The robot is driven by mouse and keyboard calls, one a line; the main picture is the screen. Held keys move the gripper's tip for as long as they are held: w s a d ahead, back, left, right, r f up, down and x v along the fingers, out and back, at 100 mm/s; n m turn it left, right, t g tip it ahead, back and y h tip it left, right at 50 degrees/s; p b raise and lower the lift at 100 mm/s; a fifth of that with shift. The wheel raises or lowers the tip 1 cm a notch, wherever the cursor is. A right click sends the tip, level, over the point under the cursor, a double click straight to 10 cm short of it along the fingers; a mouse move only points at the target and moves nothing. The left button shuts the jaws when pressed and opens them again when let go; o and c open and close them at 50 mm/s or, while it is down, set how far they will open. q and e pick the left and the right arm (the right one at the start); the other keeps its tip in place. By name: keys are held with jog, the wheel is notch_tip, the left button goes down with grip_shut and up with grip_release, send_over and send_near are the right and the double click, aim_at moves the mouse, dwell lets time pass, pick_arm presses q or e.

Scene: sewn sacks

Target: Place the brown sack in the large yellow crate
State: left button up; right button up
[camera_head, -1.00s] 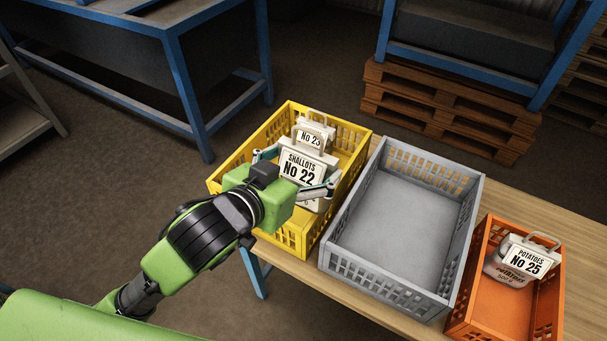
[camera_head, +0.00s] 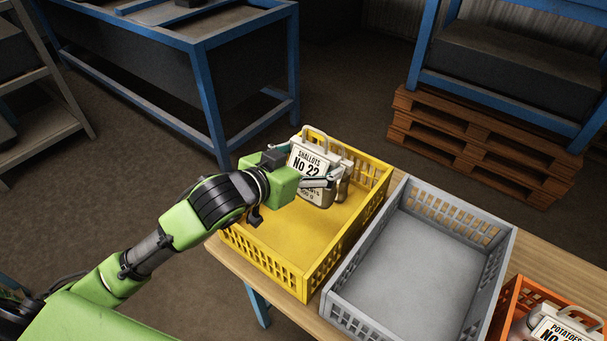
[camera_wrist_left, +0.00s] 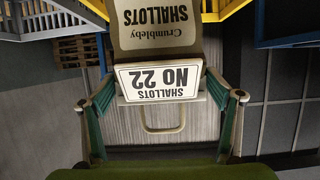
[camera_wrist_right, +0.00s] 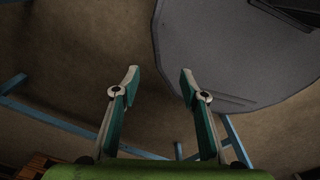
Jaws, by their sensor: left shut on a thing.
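The sack labelled Shallots No 22 (camera_head: 316,193) is at the back left part of the large yellow crate (camera_head: 318,280). I cannot tell whether it touches the crate floor. In the left wrist view the sack (camera_wrist_left: 160,25) looks dull brown, with a white tag and a pale handle. My left gripper (camera_head: 304,178) is shut on it from the left, with its fingers (camera_wrist_left: 160,92) on either side of the tag.
An empty grey crate (camera_head: 345,318) stands right beside the yellow one on a wooden table (camera_head: 533,262). An orange crate (camera_head: 508,300) with a potatoes sack (camera_head: 560,328) is at the right. The yellow crate's front floor is bare. A blue-framed bench (camera_head: 208,75) stands behind left.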

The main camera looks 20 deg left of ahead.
aim_at(304, 165)
pick_arm(q)
jog(key=f, duration=0.1)
jog(key=w+a+f, duration=0.1)
jog(key=w+f, duration=0.1)
jog(key=shift+w+a+f, duration=0.1)
jog(key=shift+a+f, duration=0.15)
jog(key=shift+a, duration=0.15)
jog(key=shift+w+a+f, duration=0.25)
jog(key=shift+w+f, duration=0.05)
jog(key=shift+f, duration=0.2)
notch_tip(304, 165, down, 3)
jog(key=shift+p, duration=0.3)
pick_arm(e)
jog(key=shift+w+d+r, duration=0.35)
jog(key=shift+w+d, duration=0.15)
jog(key=shift+w, duration=0.05)
pick_arm(q)
jog(key=shift+f, duration=0.1)
